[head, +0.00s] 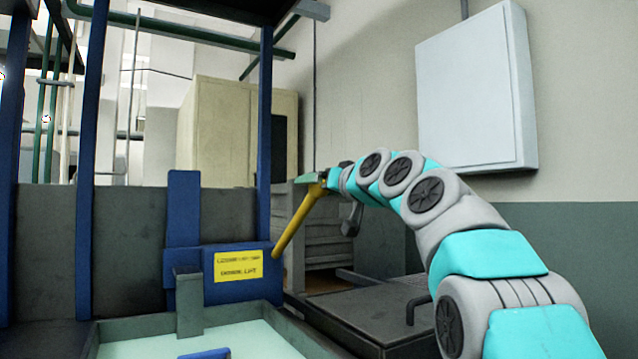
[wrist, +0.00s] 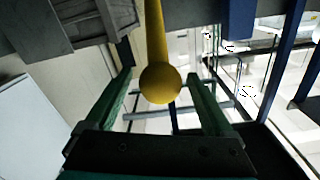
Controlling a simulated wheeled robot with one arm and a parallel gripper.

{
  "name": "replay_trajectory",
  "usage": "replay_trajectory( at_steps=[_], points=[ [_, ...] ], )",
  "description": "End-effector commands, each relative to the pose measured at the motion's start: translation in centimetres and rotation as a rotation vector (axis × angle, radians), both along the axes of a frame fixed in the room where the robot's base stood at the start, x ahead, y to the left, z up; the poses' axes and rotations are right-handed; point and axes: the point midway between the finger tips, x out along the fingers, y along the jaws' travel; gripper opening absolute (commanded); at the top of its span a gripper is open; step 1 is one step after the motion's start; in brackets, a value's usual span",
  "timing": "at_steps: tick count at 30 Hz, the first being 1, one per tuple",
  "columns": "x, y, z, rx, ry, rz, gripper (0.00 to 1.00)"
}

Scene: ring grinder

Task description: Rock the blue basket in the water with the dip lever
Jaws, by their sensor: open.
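The dip lever (head: 299,222) is a yellow bar that slants up and right from a blue housing with a yellow label (head: 238,265). Its round yellow knob (wrist: 160,83) shows in the wrist view between the two green fingers of my gripper (wrist: 161,77). The fingers are open, with a gap on each side of the knob. In the head view my gripper (head: 318,181) is at the lever's upper end. A small blue piece (head: 205,354), perhaps the basket's top, shows at the bottom edge over the pale water (head: 245,343); the rest is out of view.
The water tank's grey rim (head: 140,331) is at the bottom left. Blue posts (head: 264,120) stand around it. A dark low platform (head: 365,310) lies right of the lever, below my arm. A pale wall box (head: 476,90) hangs at the upper right.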

Motion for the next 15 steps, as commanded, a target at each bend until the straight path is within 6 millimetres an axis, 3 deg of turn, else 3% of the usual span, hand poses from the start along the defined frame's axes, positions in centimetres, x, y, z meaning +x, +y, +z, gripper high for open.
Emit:
replay_trajectory(
  at_steps=[9, 15],
  points=[
    [0.29, 0.24, -0.01, 0.0, 0.0, 0.0, 0.88],
    [0.3, 0.24, -0.01, 0.0, 0.0, 0.0, 0.66]
  ],
)
